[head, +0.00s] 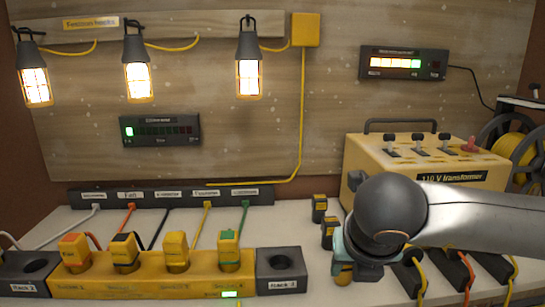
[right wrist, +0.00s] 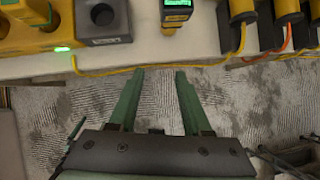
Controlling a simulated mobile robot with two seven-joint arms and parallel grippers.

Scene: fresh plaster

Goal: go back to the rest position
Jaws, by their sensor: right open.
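My right gripper (head: 358,260) is at the front of the bench, its arm coming in from the right. In the right wrist view its two green fingers (right wrist: 160,74) are apart with nothing between them. Below them is the grey, streaked floor, just off the bench's front edge. In the head view my dark wrist hides most of the fingers. My left gripper is in neither view.
A yellow socket block (head: 150,285) with several plugs and the grey Rack 3 holder (head: 279,272) stand left of the gripper. The yellow 110 V transformer (head: 365,150) stands behind my arm. Cabled plugs (right wrist: 240,12) lie right of the fingers. Lamps hang above.

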